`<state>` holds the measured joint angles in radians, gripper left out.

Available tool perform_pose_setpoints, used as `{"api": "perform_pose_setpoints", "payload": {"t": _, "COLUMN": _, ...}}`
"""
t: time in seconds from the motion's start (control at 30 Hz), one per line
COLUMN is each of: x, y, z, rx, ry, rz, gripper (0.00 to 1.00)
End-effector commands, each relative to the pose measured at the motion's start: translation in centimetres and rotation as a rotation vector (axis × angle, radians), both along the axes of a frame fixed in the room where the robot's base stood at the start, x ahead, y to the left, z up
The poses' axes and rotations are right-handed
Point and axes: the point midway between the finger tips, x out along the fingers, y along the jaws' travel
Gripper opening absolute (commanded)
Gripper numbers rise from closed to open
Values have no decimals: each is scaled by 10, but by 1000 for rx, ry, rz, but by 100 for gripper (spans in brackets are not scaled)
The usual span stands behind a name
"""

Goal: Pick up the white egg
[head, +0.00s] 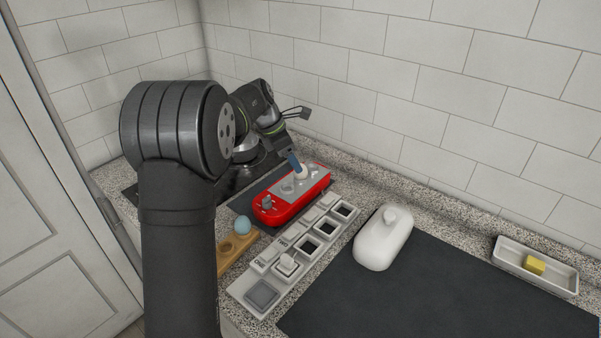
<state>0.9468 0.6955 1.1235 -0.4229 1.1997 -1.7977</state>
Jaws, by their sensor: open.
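A small white rounded shape, which looks like the white egg (302,172), sits on the grey top of the red cooker (268,212), in the middle of the head view. My gripper (296,164) reaches down from the wrist toward it. A blue, finger-like piece is close beside the egg and covers part of it. Whether it touches the egg cannot be told. My gripper is open, though its second finger is not clearly visible.
A pale blue egg (243,225) sits in a wooden holder (228,260). A grey-white rack (248,291) with square wells lies in front of the cooker. A white lidded dish (371,249) stands right. A tray (568,289) holds yellow butter (534,264). The dark mat (440,290) has bare room.

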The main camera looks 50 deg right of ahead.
Motion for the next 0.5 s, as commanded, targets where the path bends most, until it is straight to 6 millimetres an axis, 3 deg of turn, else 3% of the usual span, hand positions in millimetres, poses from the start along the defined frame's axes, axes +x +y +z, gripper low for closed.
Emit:
{"api": "perform_pose_setpoints", "payload": {"t": 0.33, "x": -5, "y": -20, "z": -40, "rx": 2, "ry": 2, "rz": -1, "gripper": 63}}
{"api": "perform_pose_setpoints", "payload": {"t": 0.5, "x": -6, "y": -23, "z": -45, "rx": -2, "ry": -1, "rz": -1, "gripper": 63}}
